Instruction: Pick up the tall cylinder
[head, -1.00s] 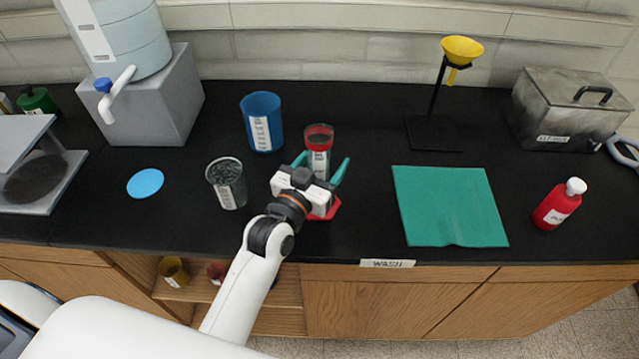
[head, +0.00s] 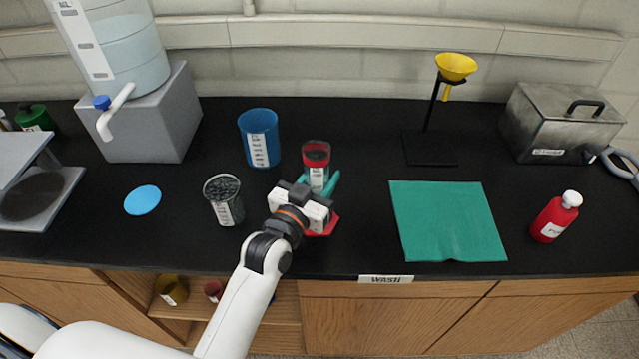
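The tall cylinder (head: 316,161) is clear, with a red band near its top, a white label and a red base (head: 328,226). My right gripper is not in view.
A dark-filled beaker (head: 223,200) stands close to the left of my gripper, and a blue container (head: 260,138) stands behind it. A green mat (head: 447,222), funnel stand (head: 432,148), red bottle (head: 556,216) and metal box (head: 560,122) are to the right.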

